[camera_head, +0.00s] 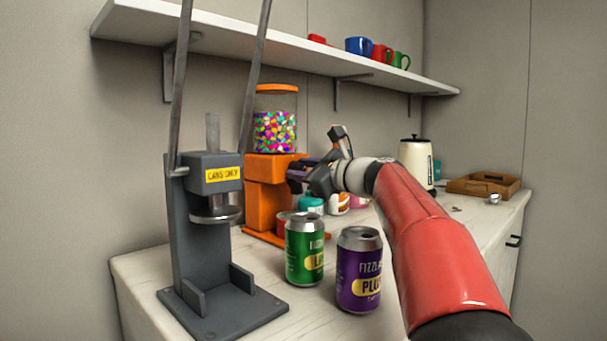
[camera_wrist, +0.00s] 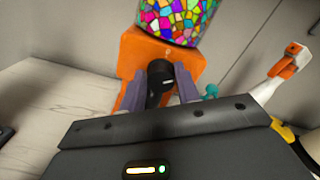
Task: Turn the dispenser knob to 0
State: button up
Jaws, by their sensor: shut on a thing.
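The dispenser (camera_head: 266,185) is orange with a clear jar of colourful candies (camera_head: 275,130) on top. It stands behind the cans on the counter. In the wrist view the orange body (camera_wrist: 130,52) fills the upper middle. The black knob (camera_wrist: 160,82) is on its front face, with a short pale mark visible on it. My gripper (camera_wrist: 172,88) has its two purple-grey fingers on either side of the knob and is shut on it. In the head view my gripper (camera_head: 300,170) reaches the dispenser front from the right and hides the knob. Any numbers around the knob cannot be read.
A grey can press (camera_head: 205,240) labelled "CANS ONLY" stands at front left. Small bottles (camera_head: 338,204), a cream kettle (camera_head: 417,163) and a wooden tray (camera_head: 483,186) are farther right. A shelf (camera_head: 270,40) runs above.

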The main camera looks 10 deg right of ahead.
jog(key=shift+n, duration=0.4)
jog(key=o, duration=1)
jog(key=shift+c, duration=0.2)
jog(key=b+v, duration=0.1)
jog(key=v, duration=0.6)
jog(key=shift+s+d, duration=0.2)
jog(key=shift+s, duration=0.15)
jog(key=shift+c, duration=0.2)
